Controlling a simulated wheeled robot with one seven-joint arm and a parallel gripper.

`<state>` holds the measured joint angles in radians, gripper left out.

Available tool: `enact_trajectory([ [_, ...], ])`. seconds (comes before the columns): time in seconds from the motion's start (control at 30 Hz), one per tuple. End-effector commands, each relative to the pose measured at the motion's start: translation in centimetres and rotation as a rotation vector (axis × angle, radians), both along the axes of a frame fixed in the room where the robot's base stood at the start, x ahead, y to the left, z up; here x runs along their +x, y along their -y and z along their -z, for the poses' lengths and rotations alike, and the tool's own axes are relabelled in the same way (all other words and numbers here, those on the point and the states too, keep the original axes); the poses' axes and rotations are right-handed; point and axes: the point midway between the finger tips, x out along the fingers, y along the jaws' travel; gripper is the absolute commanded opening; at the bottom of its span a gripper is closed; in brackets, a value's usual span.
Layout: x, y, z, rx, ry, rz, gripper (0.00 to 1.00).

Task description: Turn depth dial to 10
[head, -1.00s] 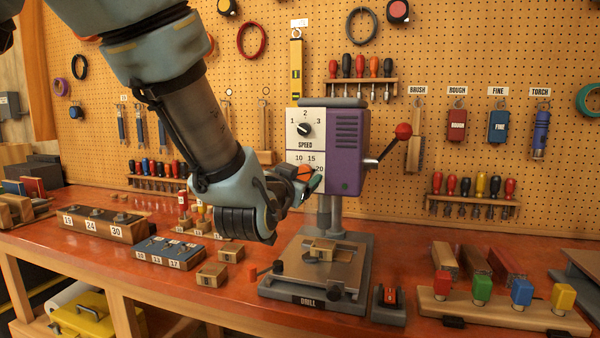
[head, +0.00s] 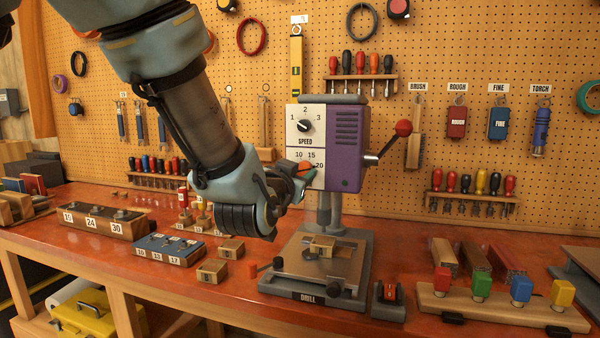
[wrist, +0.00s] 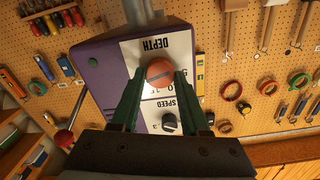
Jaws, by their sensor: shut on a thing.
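The drill press (head: 345,150) has a purple head with a white front panel. The orange depth dial (wrist: 160,72) sits on that panel under the upside-down word DEPTH in the wrist view. My gripper (wrist: 158,76) has its green fingers closed on either side of the dial. In the head view my gripper (head: 306,174) partly covers the dial, and the marks 10, 15 and 20 show beside it. The dial has a line across its face, but I cannot tell which number it points to. The black speed dial (head: 304,126) is above it in the head view.
A red-knobbed lever (head: 403,128) sticks out right of the drill head. The drill base (head: 315,288) with a vise block stands below. Small wooden blocks (head: 231,248) and a numbered blue holder (head: 168,250) lie left of it on the bench.

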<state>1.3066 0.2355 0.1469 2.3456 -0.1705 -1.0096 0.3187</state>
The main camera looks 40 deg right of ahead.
Motion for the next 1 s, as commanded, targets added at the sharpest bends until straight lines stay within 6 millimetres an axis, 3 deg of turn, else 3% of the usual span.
enact_trajectory([
  [0.47,0.03,-0.02,0.48,-0.079,-0.116,0.000,0.00],
  [1.0,0.08,-0.09,0.70,-0.346,-0.529,0.002,0.00],
])
